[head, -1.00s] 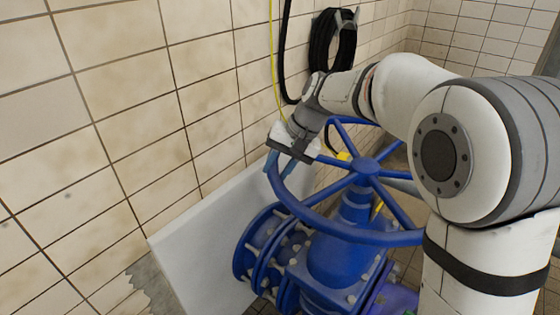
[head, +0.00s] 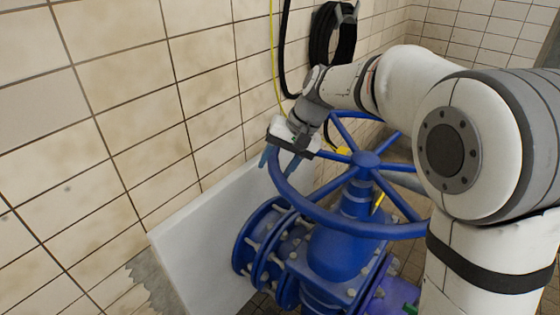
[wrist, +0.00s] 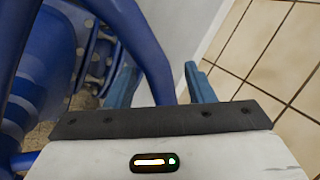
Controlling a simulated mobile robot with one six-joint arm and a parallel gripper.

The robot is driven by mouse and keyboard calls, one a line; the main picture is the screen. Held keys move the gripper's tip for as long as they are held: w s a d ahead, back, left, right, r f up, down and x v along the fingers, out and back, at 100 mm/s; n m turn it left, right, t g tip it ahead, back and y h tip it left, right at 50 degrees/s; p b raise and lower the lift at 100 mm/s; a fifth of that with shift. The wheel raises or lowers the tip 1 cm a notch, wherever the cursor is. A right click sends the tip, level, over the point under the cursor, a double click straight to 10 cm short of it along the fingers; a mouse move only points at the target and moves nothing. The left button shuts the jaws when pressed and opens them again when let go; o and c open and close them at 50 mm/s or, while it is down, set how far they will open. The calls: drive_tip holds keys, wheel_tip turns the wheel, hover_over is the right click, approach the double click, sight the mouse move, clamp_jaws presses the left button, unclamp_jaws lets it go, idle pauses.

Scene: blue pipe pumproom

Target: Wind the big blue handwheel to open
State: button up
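The big blue handwheel (head: 345,226) sits on top of a blue valve body (head: 338,255) in the head view, with a round hub (head: 365,160) and several spokes. My gripper (head: 278,163) is at the left part of its rim, with the blue fingers pointing down. In the wrist view the rim (wrist: 150,50) passes between the two separated fingers of my gripper (wrist: 158,84), with a visible gap on the right finger's side. The gripper is open around the rim and not clamped on it. My arm hides part of the wheel's far right side.
A tiled wall (head: 120,130) runs close along the left. A pale panel (head: 205,240) leans between wall and valve. A coiled black hose (head: 333,45) and a yellow cable (head: 272,60) hang on the wall behind the gripper.

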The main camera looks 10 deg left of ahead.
drive_tip(key=shift+w+d+r, duration=0.1)
drive_tip(key=shift+w+r, duration=0.05)
drive_tip(key=v, duration=0.7)
drive_tip(key=shift+r, duration=0.35)
drive_tip(key=shift+d, duration=0.15)
